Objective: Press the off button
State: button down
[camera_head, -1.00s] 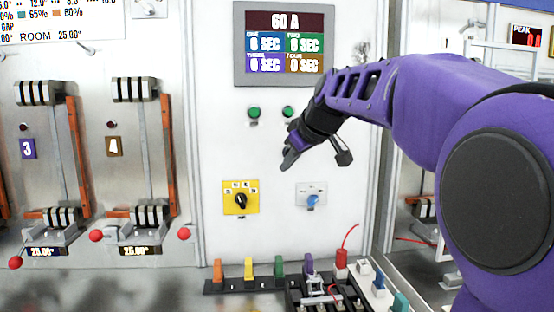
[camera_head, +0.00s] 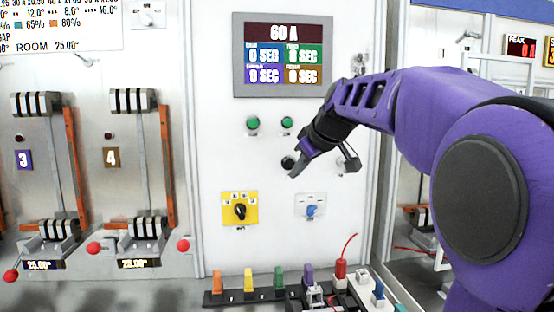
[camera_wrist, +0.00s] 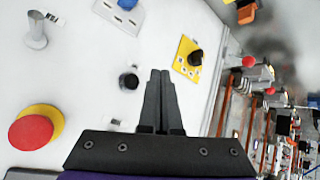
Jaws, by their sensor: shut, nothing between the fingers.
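A round black button (camera_head: 288,162) sits on the white panel below two green buttons, partly beside my fingers. The same black button shows in the wrist view (camera_wrist: 129,81), just left of my fingertips. I cannot read any off label on it. My gripper (camera_head: 294,174) is shut and empty, pointing at the panel near the black button. In the wrist view my gripper (camera_wrist: 160,74) has its two fingers together, and they appear apart from the button. A red mushroom button on a yellow base (camera_wrist: 32,130) shows at the left of the wrist view.
Green buttons (camera_head: 253,124) and a display (camera_head: 284,55) reading 60 A are above. A yellow selector plate (camera_head: 239,209) and a blue knob (camera_head: 311,210) are below. Breaker levers (camera_head: 140,150) stand left. Coloured connectors (camera_head: 249,281) sit below on the bench.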

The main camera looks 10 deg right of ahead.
aim_at(293, 163)
jog(key=shift+w+p, duration=1.6)
jog(key=shift+w, duration=1.3)
jog(key=shift+w, duration=0.15)
jog(key=shift+w, duration=0.3)
jog(key=shift+w, duration=0.45)
dwell(0.6)
jog(key=shift+s+b, duration=0.85)
jog(key=shift+s, duration=0.05)
jog(key=shift+s+b, duration=2)
jog(key=shift+s, duration=0.5)
